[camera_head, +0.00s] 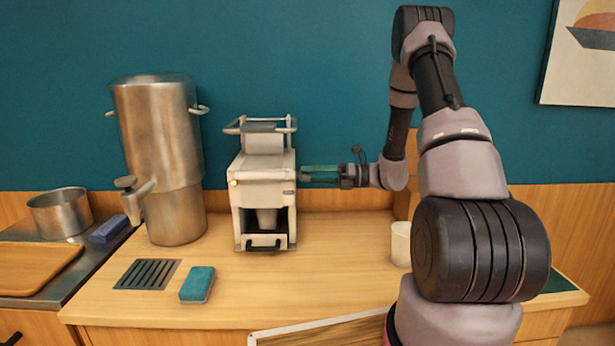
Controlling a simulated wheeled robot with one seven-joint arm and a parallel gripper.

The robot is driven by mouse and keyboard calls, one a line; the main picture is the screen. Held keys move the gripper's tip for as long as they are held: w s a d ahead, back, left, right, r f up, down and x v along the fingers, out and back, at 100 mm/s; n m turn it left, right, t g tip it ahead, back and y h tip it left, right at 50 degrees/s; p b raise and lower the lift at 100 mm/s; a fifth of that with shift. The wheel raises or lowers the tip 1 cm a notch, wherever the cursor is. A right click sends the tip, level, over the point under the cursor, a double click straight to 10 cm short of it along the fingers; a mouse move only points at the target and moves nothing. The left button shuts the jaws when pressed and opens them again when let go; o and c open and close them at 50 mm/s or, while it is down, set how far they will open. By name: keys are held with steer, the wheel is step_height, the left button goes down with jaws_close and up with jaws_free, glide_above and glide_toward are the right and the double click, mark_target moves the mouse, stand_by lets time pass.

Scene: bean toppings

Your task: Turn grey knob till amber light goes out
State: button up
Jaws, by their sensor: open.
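A cream machine (264,175) with a top rail stands on the wooden counter against the teal wall. A small amber light (234,183) glows at the upper left of its front. My gripper (304,175) reaches in from the right, with its green fingers pointing left at the machine's right side. The fingers are open, one above the other, with their tips close to that side. I cannot tell whether they touch anything. I cannot make out a grey knob on the machine; its right side is mostly turned out of view.
A tall steel urn (160,130) with a tap stands left of the machine. A steel pot (61,211) and a wooden board (35,268) are at far left. A teal sponge (197,284) and drain grille (147,273) lie in front. A white cup (401,243) stands beside my arm.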

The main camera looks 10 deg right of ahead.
steer(key=shift+w+a, duration=0.1)
steer(key=shift+a, duration=0.5)
jaws_close()
steer(key=shift+n, duration=0.3)
steer(key=n, duration=1.1)
steer(key=shift+d+y, duration=0.1)
steer(key=shift+y, duration=0.2)
steer(key=n, duration=0.5)
steer(key=shift+w+n+g, duration=0.1)
steer(key=shift+n+g, duration=0.2)
steer(key=n, duration=0.6)
